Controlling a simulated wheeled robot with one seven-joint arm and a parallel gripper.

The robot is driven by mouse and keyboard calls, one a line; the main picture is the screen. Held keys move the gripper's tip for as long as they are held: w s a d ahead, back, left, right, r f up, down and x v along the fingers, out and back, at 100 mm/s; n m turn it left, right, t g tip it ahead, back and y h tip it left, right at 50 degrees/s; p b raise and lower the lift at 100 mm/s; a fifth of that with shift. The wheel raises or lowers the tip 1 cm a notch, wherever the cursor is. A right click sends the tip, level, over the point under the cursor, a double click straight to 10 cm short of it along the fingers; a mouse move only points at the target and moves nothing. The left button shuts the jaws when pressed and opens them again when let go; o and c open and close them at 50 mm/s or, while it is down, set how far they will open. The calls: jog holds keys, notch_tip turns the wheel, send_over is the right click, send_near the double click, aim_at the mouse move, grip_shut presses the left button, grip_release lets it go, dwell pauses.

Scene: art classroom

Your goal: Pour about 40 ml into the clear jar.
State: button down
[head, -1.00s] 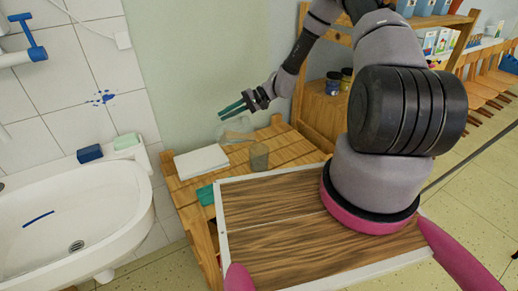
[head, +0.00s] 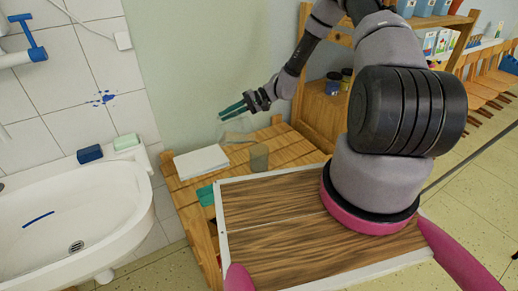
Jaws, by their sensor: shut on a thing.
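My gripper (head: 222,114) has teal fingers and is above the back of the slatted wooden table. It is shut on a clear, see-through vessel (head: 238,131), which hangs just below the fingers and looks tilted; its outline is faint, and I cannot tell how much liquid is in it. A clear jar (head: 259,157) with a greyish-brown look stands upright on the table, to the right of and below the vessel. I see no stream between them.
The slatted wooden table (head: 283,146) also holds a white paper stack (head: 201,162) and a teal item (head: 206,195). A white sink (head: 75,225) is at left. A wooden shelf with dark jars (head: 333,83) stands behind, near my arm.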

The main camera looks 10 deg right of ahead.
aim_at(219, 118)
jog(key=shift+a+r, duration=0.1)
jog(key=shift+a, duration=0.25)
jog(key=shift+w+a+f+g+h, duration=0.2)
jog(key=shift+a+f+h, duration=0.25)
jog(key=shift+a+h, duration=0.15)
jog(key=shift+w+a+f+g+h, duration=0.1)
jog(key=shift+a+f+g+h, duration=0.1)
jog(key=shift+a+f+h, duration=0.3)
jog(key=shift+w+a+f+m+h, duration=0.1)
jog(key=shift+w+a+m+h, duration=0.1)
jog(key=shift+m+h, duration=0.25)
jog(key=shift+f+h, duration=0.1)
jog(key=shift+h, duration=0.15)
jog(key=shift+a+f+h, duration=0.1)
jog(key=shift+a+h, duration=0.05)
jog(key=shift+h, duration=0.25)
jog(key=shift+a, duration=0.1)
jog(key=shift+a+f+g+h, duration=0.2)
jog(key=shift+a+g+h, duration=0.15)
jog(key=shift+h, duration=0.25)
jog(key=shift+w+a+f+m+g+h+p, duration=0.1)
jog(key=shift+w+a+f+m+g+h, duration=0.3)
jog(key=shift+f+h, duration=1.1)
jog(key=shift+w+a+f+m+g+h+p, duration=0.2)
jog(key=shift+a+f+g+h, duration=0.4)
jog(key=shift+f, duration=1.5)
jog(key=shift+w+a+f+m+g+h+p, duration=0.1)
jog(key=shift+w+a+f+m+g+h, duration=0.35)
jog(key=shift+f+h, duration=1.1)
